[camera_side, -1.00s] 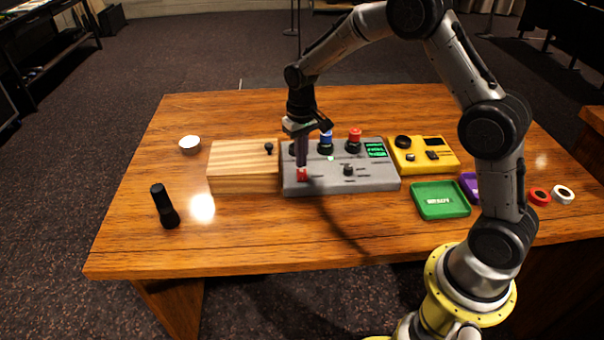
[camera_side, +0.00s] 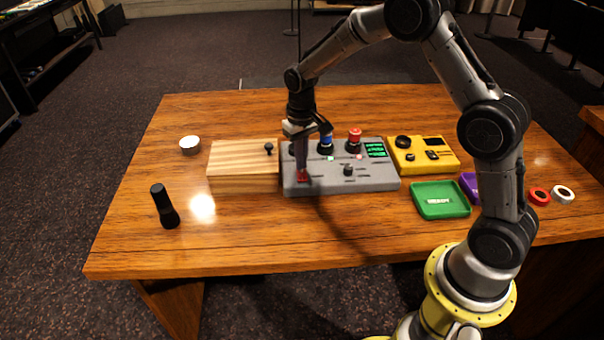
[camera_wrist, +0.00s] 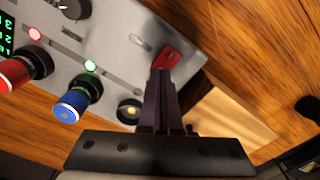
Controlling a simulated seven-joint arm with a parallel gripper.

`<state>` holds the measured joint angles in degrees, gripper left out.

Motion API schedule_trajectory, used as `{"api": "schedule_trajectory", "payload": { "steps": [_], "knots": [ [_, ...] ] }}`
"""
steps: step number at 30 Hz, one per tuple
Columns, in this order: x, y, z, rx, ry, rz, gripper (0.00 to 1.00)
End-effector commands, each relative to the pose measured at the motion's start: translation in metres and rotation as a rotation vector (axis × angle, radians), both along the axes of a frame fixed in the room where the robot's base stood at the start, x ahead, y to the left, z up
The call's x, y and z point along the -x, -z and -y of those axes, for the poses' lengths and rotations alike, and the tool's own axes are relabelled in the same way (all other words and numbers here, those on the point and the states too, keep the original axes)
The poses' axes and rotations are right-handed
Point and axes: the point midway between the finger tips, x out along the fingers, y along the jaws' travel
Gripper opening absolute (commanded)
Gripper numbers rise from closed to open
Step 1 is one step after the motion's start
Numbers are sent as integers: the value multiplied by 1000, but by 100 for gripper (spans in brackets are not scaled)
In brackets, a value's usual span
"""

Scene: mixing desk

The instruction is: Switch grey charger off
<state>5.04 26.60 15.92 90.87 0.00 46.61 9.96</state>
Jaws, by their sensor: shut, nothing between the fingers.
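The grey charger (camera_side: 335,184) lies on the table as a flat grey box with a green display, and it also shows in the wrist view (camera_wrist: 132,22). A red rocker switch (camera_wrist: 167,57) is at one corner of it, at the front left in the side view (camera_side: 302,178). A blue cylinder (camera_side: 326,144) and a red cylinder (camera_side: 354,142) stand in its sockets. My gripper (camera_side: 301,170) is shut and empty and points down, its tips at the red switch and partly covering it. The wrist view shows the closed fingertips (camera_wrist: 161,74) at the switch's edge.
A wooden block (camera_side: 243,182) stands close on the left of the charger, and a yellow device (camera_side: 436,161) on the right. A green tray (camera_side: 424,209) is at front right. A black flashlight (camera_side: 164,206) stands at left. The front middle table is clear.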

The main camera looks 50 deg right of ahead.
Motion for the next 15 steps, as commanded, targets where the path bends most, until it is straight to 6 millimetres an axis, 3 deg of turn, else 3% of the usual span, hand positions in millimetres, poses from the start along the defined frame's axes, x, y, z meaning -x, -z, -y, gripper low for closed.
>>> {"api": "schedule_trajectory", "payload": {
  "steps": [15],
  "knots": [
    [0,7,0,0,0,-1,0]
  ]
}}
